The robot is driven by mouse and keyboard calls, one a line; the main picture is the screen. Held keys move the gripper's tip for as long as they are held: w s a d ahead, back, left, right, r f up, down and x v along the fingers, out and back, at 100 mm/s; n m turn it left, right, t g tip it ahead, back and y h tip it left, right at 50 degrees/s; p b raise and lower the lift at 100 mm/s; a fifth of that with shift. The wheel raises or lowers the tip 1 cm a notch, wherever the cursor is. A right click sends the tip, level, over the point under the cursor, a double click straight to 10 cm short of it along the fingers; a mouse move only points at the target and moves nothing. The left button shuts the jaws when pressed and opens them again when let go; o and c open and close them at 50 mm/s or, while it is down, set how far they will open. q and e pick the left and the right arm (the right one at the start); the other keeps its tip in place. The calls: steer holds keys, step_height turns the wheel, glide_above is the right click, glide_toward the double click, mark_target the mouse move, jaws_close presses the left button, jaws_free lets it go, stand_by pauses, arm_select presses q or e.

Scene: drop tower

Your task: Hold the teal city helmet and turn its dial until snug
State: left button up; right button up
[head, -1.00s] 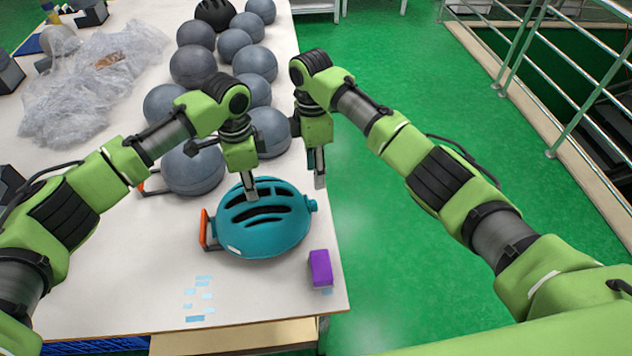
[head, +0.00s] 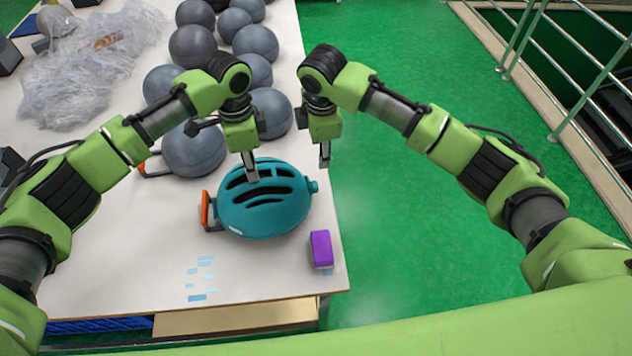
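The teal city helmet (head: 262,217) lies on the white table with its dark vents up. An orange-red part (head: 205,209) is at its left side, and a small teal dial (head: 314,186) sticks out at its right. My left gripper (head: 252,170) points down onto the helmet's vented top and overlaps it in the picture. Its fingers show edge-on, so I cannot tell whether they close on the shell. My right gripper (head: 324,158) points down just above and beyond the dial, apart from it in the picture. Its fingers also show edge-on, with their opening hidden.
A purple block (head: 320,249) sits near the table's right edge, in front of the dial. Several grey balls (head: 193,152) stand behind the helmet. Crumpled clear plastic (head: 85,70) lies at the back left. The table (head: 110,250) is clear at the front left.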

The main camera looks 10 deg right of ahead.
steer(key=t, duration=0.1)
glide_toward(316, 185)
steer(key=shift+y, duration=0.3)
steer(key=x, duration=0.9)
steer(key=shift+w+d+f, duration=0.15)
steer(key=shift+d+f, duration=0.1)
steer(key=shift+f, duration=0.15)
steer(key=c, duration=1.1)
